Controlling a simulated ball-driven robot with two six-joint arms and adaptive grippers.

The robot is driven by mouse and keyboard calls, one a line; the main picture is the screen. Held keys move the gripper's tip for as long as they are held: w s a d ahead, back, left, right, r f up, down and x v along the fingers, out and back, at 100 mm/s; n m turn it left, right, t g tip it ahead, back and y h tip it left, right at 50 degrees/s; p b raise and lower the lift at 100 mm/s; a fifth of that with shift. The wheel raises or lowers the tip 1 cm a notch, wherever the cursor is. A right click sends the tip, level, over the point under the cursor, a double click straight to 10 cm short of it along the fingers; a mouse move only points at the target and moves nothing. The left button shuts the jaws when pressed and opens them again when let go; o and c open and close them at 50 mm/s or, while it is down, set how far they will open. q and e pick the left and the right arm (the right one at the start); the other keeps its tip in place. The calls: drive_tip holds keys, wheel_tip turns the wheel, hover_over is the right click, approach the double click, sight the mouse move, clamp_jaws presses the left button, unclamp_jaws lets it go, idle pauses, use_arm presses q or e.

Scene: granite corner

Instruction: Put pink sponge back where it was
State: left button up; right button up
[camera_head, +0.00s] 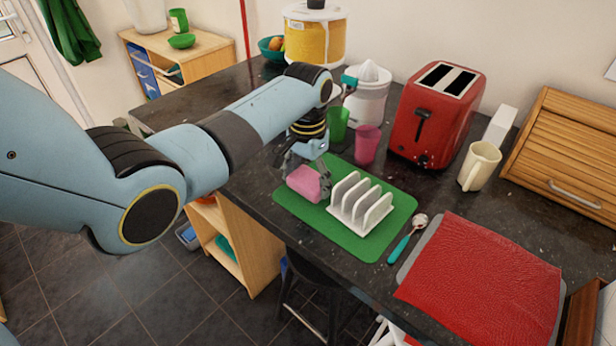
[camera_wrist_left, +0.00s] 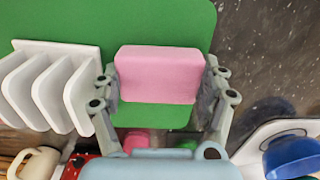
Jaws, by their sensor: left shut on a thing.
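The pink sponge (camera_head: 303,184) is between the fingers of my left gripper (camera_head: 306,174), which is shut on it. In the left wrist view the sponge (camera_wrist_left: 159,75) fills the space between the two fingers, over the green mat (camera_wrist_left: 150,20). In the head view it is at the left part of the green mat (camera_head: 375,243), beside the white toast rack (camera_head: 360,207). I cannot tell whether the sponge touches the mat. The gripper partly hides the sponge's upper side. My right gripper is not in view.
Behind the mat stand a green cup (camera_head: 337,124), a pink cup (camera_head: 367,144) and a red toaster (camera_head: 436,112). A teal-handled spoon (camera_head: 404,243) lies right of the mat, near a red cloth (camera_head: 482,285). The dark counter's front edge runs close to the mat.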

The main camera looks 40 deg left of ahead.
sight(307, 180)
use_arm(q)
drive_tip(key=o, duration=0.7)
drive_tip(key=shift+o, duration=0.6)
wheel_tip(307, 180, up, 12)
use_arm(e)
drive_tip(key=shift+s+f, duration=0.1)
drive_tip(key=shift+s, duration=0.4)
use_arm(q)
drive_tip(key=shift+s, duration=0.1)
